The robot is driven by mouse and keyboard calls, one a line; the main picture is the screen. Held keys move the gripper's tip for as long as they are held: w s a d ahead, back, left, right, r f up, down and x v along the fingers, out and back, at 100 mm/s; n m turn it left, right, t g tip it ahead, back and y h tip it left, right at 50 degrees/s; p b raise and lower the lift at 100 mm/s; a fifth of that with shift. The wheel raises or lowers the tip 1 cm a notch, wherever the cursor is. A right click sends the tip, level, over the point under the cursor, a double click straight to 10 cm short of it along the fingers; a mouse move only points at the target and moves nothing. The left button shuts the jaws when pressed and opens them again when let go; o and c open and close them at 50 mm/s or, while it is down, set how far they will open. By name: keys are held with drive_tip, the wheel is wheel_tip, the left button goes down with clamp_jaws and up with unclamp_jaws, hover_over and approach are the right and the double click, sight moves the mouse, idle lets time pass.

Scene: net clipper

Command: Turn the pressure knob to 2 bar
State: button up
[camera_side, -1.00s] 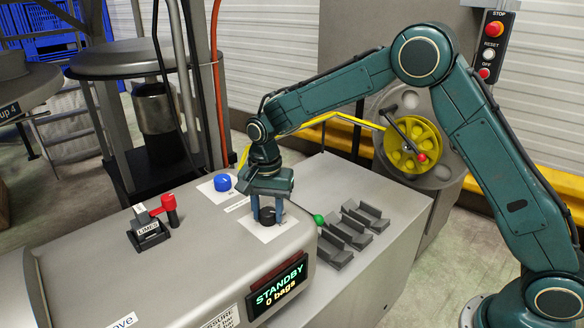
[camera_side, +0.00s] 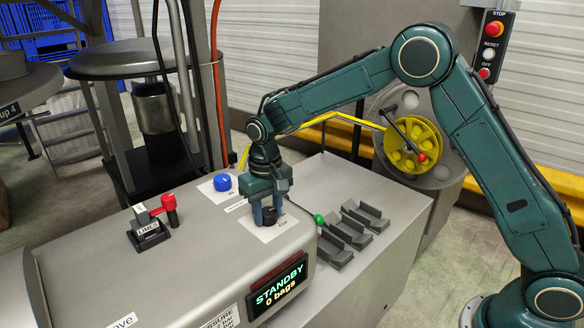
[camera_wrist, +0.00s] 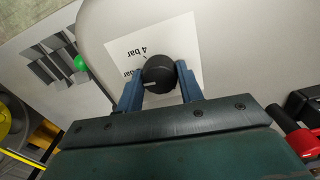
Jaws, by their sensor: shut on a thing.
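The black pressure knob (camera_wrist: 158,74) sits on a white label plate (camera_wrist: 185,38) on top of the grey machine. In the wrist view the label reads "4 bar", with a second, partly covered "bar" marking nearer the knob. A pale pointer line shows on the knob, pointing left in that view. My gripper (camera_wrist: 160,84) is shut on the knob, one blue finger on each side.
A blue knob (camera_side: 222,182) stands on its own plate behind. A red-handled lever (camera_side: 168,205) is to the left. A green ball (camera_side: 319,219) and grey holders (camera_side: 352,232) are to the right. The display (camera_side: 278,286) reads "STANDBY 0 bags".

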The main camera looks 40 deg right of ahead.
drive_tip(key=n, duration=0.4)
drive_tip(key=shift+n, duration=0.3)
drive_tip(key=n, duration=0.4)
idle(0.3)
drive_tip(key=o, duration=1)
drive_tip(key=shift+r, duration=0.15)
